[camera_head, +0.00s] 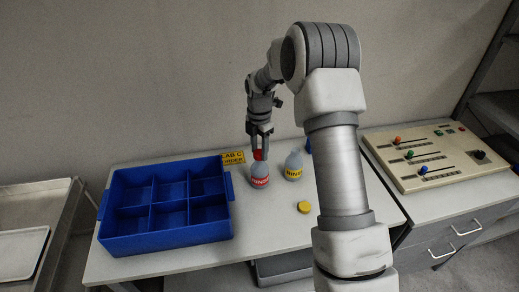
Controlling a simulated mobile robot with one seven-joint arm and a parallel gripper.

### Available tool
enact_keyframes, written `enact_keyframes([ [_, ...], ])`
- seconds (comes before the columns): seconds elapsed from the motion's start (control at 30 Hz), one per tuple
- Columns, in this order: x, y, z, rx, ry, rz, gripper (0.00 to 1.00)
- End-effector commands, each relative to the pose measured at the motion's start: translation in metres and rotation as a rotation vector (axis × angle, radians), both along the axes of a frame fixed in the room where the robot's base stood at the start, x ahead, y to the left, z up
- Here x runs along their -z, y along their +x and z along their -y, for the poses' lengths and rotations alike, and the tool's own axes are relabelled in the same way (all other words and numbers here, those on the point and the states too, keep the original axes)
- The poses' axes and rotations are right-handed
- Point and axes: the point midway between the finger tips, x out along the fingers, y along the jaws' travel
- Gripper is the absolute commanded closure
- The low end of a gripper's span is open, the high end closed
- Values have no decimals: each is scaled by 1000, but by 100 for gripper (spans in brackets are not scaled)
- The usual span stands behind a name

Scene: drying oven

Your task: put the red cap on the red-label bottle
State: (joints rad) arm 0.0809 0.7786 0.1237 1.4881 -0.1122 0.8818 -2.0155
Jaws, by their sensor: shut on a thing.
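The red-label bottle (260,175) stands upright on the table, just right of the blue divided crate. My gripper (259,150) points down directly above it, shut on the red cap (258,155).
A yellow-label bottle (293,166) stands to the right, with a yellow cap (304,207) lying in front. A blue object (308,146) is partly hidden by my arm. The blue crate (233,187) fills the left. A yellow sign (233,158) is behind. A control panel (425,157) is at right.

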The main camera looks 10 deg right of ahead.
Motion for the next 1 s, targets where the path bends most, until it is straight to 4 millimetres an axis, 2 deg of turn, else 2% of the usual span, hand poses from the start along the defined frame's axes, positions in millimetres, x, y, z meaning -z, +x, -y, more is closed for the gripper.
enact_keyframes([
  [0.1,0,0,0,0,0,0,100],
  [0.13,0,0,0,0,0,0,50],
  [0.3,0,0,0,0,0,0,20],
  [0.53,0,0,0,0,0,0,17],
  [0.63,0,0,0,0,0,0,0],
  [1.0,-5,0,0,0,-1,0,0],
])
